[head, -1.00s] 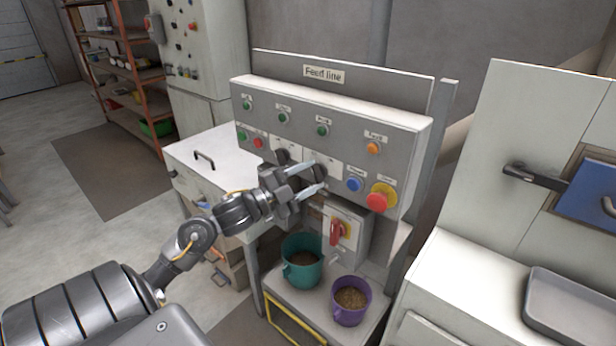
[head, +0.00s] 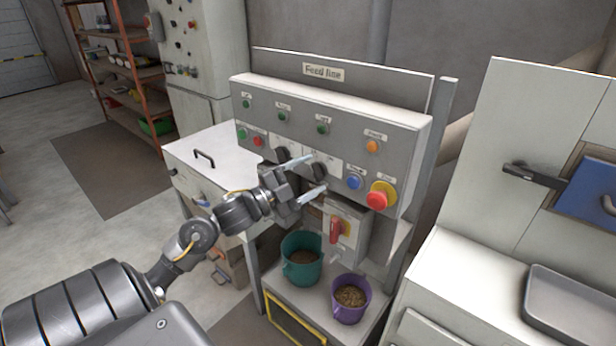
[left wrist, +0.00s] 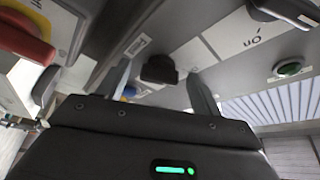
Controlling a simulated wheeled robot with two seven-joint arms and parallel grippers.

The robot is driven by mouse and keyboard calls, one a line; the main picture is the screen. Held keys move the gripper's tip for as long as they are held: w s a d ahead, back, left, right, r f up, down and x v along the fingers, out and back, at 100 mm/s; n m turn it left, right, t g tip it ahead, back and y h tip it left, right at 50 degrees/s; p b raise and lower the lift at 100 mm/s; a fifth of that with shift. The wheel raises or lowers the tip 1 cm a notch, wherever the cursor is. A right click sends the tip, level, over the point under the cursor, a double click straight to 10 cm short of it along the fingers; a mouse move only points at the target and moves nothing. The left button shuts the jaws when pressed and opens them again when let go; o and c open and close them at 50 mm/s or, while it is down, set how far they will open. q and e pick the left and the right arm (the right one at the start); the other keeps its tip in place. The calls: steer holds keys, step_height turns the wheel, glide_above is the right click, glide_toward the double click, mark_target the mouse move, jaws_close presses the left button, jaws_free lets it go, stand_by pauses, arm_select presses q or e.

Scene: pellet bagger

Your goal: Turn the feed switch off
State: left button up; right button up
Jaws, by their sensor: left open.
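The grey control panel (head: 400,140) under the "Feed line" sign (head: 323,72) carries two black rotary knobs, a left one (head: 281,155) and a right one (head: 319,170). Their small labels are too blurred to read in the head view. My left gripper (head: 317,173) is open and empty in front of the right knob, with its fingers spread above and below it. In the left wrist view a black knob (left wrist: 158,69) shows between the two fingers, apart from both. Another knob (left wrist: 284,11) there has an "On" label beside it. My right gripper is out of view.
A blue button (head: 354,182) and a red stop button (head: 377,199) sit right of the knobs. A red rotary handle (head: 336,230) on a box is just below my gripper. A teal bucket (head: 302,272) and a purple bucket (head: 350,312) stand underneath.

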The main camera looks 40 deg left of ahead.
arm_select(q)
steer(key=shift+s+a+f, duration=0.1)
steer(key=shift+s+f, duration=0.05)
steer(key=shift+s, duration=0.15)
steer(key=b+v, duration=0.3)
steer(key=v, duration=0.7)
steer(key=shift+s+a, duration=0.1)
